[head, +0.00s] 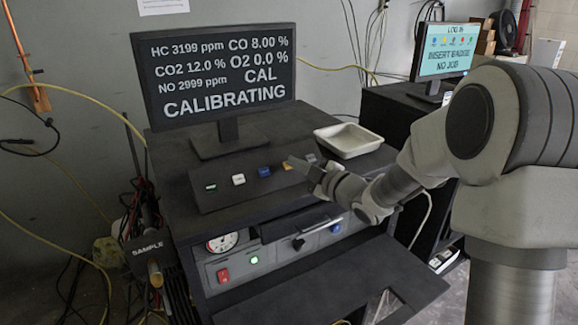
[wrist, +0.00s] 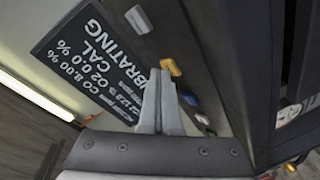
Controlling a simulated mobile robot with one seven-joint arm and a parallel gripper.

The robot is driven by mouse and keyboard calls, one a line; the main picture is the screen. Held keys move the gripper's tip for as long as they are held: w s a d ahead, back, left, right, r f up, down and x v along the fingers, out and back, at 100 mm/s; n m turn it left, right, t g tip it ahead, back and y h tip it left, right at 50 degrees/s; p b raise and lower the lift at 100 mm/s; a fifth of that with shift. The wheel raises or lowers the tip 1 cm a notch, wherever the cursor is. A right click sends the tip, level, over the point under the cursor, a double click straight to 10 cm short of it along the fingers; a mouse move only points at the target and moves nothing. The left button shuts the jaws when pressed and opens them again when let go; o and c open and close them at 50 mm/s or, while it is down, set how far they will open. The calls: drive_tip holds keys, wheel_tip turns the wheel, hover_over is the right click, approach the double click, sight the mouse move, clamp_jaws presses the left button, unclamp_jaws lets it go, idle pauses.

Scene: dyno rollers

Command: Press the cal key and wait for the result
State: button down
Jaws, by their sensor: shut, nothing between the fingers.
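The monitor (head: 215,75) shows gas readings with "CAL" and "CALIBRATING" in large letters. A dark key panel (head: 220,199) below it carries a row of colored keys: a dark-framed pale one (head: 211,187), a white key (head: 238,180), a blue key (head: 264,171), a yellow key (head: 286,167) and a grey key (head: 310,158). I cannot read which is labelled cal. My gripper (head: 297,164) is shut and empty, over the yellow and grey end. In the wrist view, the yellow key (wrist: 172,67) is right beside the fingertips (wrist: 159,75); contact is unclear.
A white tray (head: 347,141) stands on the bench behind my gripper. A second monitor (head: 446,50) reads "INSERT BADGE NO JOB". Below the panel are a gauge (head: 223,243), a red switch (head: 223,275) and a lit green button (head: 254,260). Cables hang at the left.

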idle(0.5)
drive_tip(key=shift+s+d+r, duration=0.25)
drive_tip(key=shift+s+r, duration=0.15)
drive_tip(key=shift+r, duration=0.15)
drive_tip(key=shift+s+d+r+p, duration=0.2)
drive_tip(key=shift+s+r+p, duration=0.15)
drive_tip(key=shift+r, duration=0.25)
drive_tip(key=s+r, duration=0.1)
drive_tip(key=s+d+r+p, duration=0.1)
drive_tip(key=shift+d+r, duration=0.2)
drive_tip(key=shift+r, duration=0.1)
